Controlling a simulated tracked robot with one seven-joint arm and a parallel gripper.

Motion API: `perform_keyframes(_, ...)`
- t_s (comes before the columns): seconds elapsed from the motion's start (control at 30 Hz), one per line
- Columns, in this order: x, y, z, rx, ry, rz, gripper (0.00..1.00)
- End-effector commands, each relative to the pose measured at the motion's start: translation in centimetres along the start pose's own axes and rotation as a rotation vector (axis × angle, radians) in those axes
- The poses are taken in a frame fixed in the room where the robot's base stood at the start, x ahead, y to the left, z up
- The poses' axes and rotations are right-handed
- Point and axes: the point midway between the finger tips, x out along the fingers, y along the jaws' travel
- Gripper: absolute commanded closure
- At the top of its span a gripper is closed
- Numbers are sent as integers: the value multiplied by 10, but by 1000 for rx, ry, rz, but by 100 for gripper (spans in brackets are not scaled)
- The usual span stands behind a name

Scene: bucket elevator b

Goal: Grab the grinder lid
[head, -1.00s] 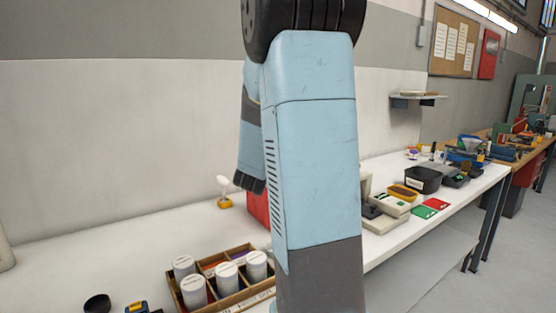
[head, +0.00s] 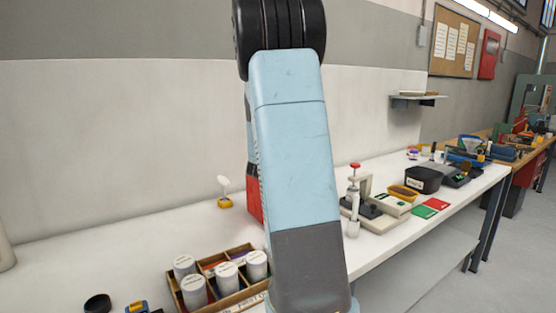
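I cannot make out a grinder lid for certain. A small black round piece (head: 97,303), a lid or a cup, lies at the bottom left of the white bench. A red object (head: 254,200) on the bench is partly hidden behind my light blue arm, and I cannot tell what it is. My gripper is not visible; my arm crosses the middle of the view and hides what is behind it.
A wooden compartment tray (head: 236,300) with several white-topped jars stands at the front. A yellow-based holder (head: 225,203) stands near the wall. A press with a red knob (head: 355,167) and a black bin (head: 422,180) stand to the right.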

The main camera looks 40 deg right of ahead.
Motion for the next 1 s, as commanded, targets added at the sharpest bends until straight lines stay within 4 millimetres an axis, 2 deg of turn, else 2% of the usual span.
perform_keyframes(0.1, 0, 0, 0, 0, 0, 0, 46)
perform_keyframes(0.67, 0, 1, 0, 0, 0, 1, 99)
perform_keyframes(1.0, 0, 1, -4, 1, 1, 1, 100)
